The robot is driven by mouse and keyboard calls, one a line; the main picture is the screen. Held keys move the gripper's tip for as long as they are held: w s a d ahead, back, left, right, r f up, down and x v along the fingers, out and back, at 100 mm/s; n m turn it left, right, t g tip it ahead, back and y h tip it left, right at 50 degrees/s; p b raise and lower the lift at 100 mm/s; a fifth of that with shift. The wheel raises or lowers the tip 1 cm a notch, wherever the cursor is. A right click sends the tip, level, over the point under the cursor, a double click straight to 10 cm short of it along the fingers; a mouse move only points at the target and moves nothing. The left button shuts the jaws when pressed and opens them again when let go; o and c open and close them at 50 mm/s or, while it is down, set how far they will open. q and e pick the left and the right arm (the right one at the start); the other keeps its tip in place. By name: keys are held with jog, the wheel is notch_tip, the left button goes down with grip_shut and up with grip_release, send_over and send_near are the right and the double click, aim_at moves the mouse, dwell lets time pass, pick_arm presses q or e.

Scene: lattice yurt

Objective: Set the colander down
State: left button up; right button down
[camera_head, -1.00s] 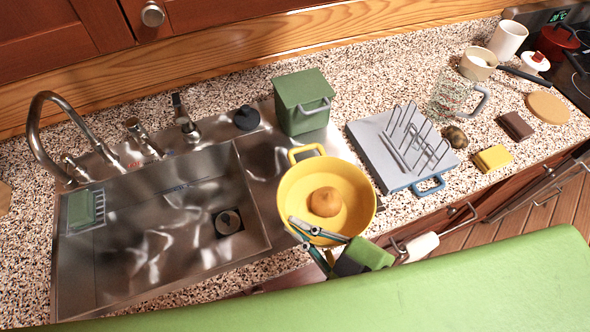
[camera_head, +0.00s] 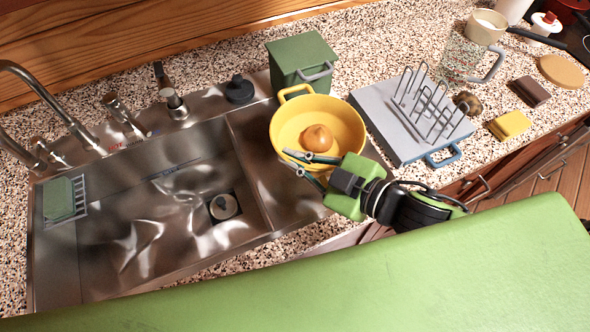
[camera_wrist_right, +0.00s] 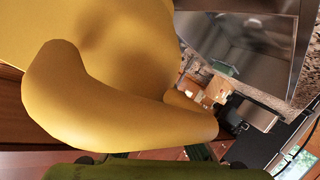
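The yellow colander (camera_head: 352,125) is at the right of the sink, over the steel drainboard, with its far handle by the green bin. A round orange-brown item (camera_head: 318,138) lies in it. My right gripper (camera_head: 291,160) comes from the near right and is shut on the colander's near side, one finger above and one below the rim; the near handle is mostly hidden there. The colander looks level and low; I cannot tell whether its base touches the drainboard. In the right wrist view the colander (camera_wrist_right: 120,95) fills much of the picture. My left gripper is out of view.
The steel sink (camera_head: 140,225) is at the left. The green bin (camera_head: 300,58) stands behind the colander. A grey rack (camera_head: 385,115) with wire prongs is close on the right, with a yellow sponge (camera_head: 510,125) and a glass mug (camera_head: 465,58) beyond.

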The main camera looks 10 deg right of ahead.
jog(key=w+f, duration=0.1)
jog(key=w+d+f+p, duration=0.1)
jog(key=w+f, duration=0.1)
jog(key=shift+f, duration=0.1)
jog(key=shift+w+f, duration=0.2)
jog(key=shift+f, duration=0.2)
notch_tip(320, 180, down, 3)
jog(key=shift+w+f+p, duration=0.1)
jog(key=shift+f+p, duration=0.1)
jog(key=shift+p, duration=0.55)
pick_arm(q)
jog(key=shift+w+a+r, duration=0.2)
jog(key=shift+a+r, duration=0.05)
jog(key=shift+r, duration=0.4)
pick_arm(e)
jog(key=c, duration=2.3)
grip_release()
jog(key=shift+f, duration=0.15)
